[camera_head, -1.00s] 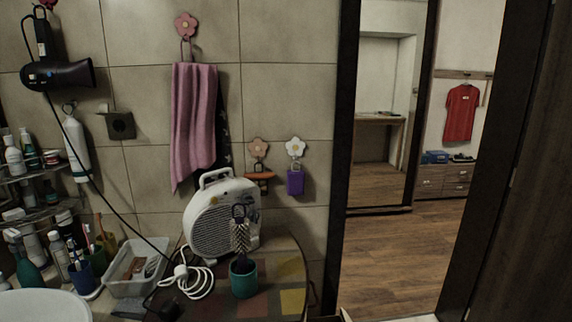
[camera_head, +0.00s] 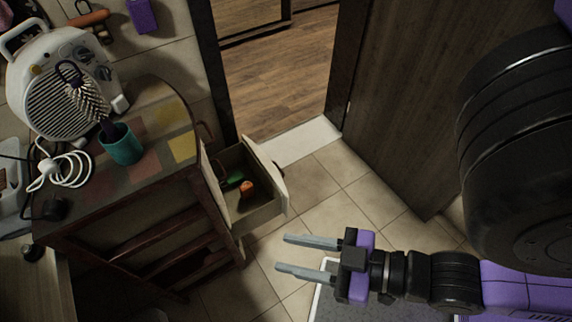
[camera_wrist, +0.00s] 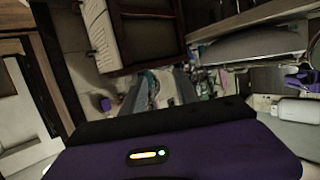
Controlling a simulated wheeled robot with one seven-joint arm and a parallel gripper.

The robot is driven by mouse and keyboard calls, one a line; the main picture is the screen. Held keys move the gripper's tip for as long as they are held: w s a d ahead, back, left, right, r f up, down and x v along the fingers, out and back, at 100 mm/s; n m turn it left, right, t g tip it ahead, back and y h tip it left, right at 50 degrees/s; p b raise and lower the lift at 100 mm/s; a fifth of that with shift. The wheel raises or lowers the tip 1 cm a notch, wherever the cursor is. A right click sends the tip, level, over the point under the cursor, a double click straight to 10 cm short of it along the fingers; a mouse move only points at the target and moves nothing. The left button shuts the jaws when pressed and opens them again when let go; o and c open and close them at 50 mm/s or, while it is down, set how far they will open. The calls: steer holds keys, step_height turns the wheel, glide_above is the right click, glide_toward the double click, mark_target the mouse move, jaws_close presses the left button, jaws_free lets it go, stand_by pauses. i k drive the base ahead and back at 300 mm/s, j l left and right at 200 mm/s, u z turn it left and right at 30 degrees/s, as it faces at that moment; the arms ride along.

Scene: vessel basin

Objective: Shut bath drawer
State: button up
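The bath drawer (camera_head: 262,217) is pulled out of the right side of a dark wooden cabinet (camera_head: 95,235) in the head view. Its light walls show, and a green thing and an orange thing (camera_head: 247,188) lie inside it. My gripper (camera_head: 282,253) is in the lower middle of the head view, below the drawer in the picture. Its two grey fingers are apart, with nothing between them, and point left towards the cabinet. The fingers look clear of the drawer. In the wrist view I cannot surely pick out the drawer.
A white fan heater (camera_head: 65,90) and a teal cup (camera_head: 121,147) with a brush stand on the cabinet top with a coiled white cable. A dark door (camera_head: 415,100) stands to the right. Tiled floor (camera_head: 335,200) is clear between the drawer and the door.

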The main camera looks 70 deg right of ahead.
mark_target(271, 198)
steer(key=k+z, duration=0.7)
steer(key=k+l+z, duration=0.1)
steer(key=k, duration=0.35)
steer(key=k+l, duration=0.2)
steer(key=k, duration=0.25)
steer(key=i+l, duration=0.1)
steer(key=i, duration=0.3)
steer(key=i+l, duration=0.15)
steer(key=i, duration=0.2)
steer(key=i+l, duration=0.1)
steer(key=i, duration=0.3)
